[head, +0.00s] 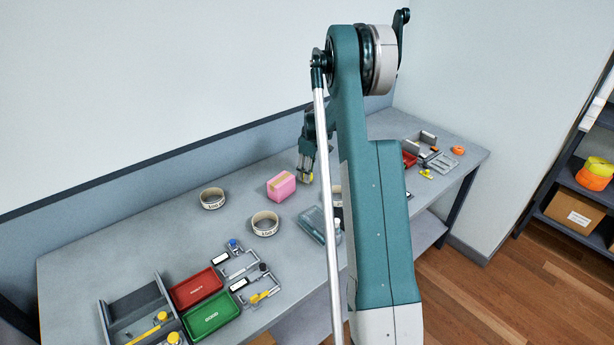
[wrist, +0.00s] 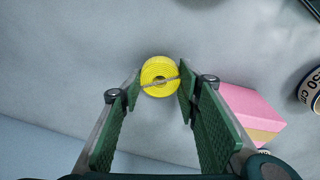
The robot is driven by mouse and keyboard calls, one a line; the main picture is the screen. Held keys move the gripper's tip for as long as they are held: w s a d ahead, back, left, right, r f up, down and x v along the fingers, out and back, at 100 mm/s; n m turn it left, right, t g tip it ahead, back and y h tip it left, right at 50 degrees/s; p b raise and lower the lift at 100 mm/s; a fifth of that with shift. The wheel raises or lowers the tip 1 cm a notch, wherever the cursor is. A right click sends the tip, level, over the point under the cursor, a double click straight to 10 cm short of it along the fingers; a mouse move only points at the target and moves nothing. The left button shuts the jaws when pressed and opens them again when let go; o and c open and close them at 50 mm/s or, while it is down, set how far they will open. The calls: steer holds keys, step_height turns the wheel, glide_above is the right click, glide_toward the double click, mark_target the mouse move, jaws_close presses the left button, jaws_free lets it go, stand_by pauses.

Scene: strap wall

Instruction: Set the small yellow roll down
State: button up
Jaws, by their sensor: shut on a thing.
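The small yellow roll (wrist: 160,76) sits between my gripper's (wrist: 159,88) two green-padded fingertips in the wrist view. Whether the roll touches the table is hard to tell.
The pink block (head: 281,185) stands close by; it also shows in the wrist view (wrist: 252,112). Printed strap rings (head: 212,198) (head: 265,223) lie to the left. Red (head: 195,289) and green (head: 211,314) trays are at the front left.

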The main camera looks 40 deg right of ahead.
steer(key=shift+f, duration=0.65)
steer(key=shift+f, duration=0.15)
steer(key=o, duration=0.9)
step_height(320, 180, up, 12)
steer(key=s, duration=0.1)
steer(key=shift+s+d, duration=0.15)
steer(key=shift+d, duration=0.15)
steer(key=shift+a+r, duration=0.1)
steer(key=shift+r, duration=0.1)
